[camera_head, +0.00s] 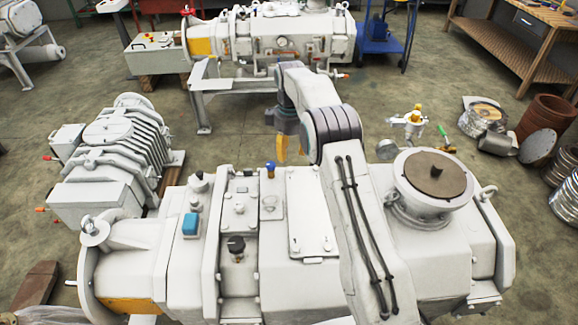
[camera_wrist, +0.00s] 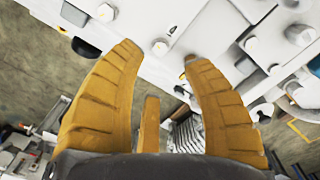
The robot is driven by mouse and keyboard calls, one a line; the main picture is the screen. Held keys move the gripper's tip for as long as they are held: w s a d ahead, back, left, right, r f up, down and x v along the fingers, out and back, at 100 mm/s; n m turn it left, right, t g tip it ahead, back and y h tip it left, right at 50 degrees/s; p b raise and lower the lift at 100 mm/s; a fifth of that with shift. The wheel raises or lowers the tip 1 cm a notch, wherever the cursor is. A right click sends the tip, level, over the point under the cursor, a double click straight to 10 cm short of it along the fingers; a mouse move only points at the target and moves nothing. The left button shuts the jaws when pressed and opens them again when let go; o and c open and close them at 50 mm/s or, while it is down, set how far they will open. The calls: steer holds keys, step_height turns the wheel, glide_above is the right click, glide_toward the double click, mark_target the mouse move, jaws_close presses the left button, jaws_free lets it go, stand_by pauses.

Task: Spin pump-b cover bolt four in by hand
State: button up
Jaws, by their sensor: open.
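My gripper (camera_head: 292,142) hangs from the arm in the gap between the near white pump and the far white pump (camera_head: 290,38). Beyond the fingertips is a white machine face (camera_wrist: 200,30) with hex bolt heads. Another bolt head (camera_wrist: 252,43) is to the right. I cannot tell which is cover bolt four or which pump is pump-b.
The near white pump (camera_head: 285,215) fills the foreground, with a brown-topped round port (camera_head: 437,173) at right. A ribbed white pump (camera_head: 110,145) stands at left.

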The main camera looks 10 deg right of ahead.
mark_target(290, 169)
steer(key=shift+f+p, duration=0.4)
steer(key=shift+f, duration=3.05)
steer(key=shift+c, duration=0.2)
jaws_close()
steer(key=shift+s, duration=0.1)
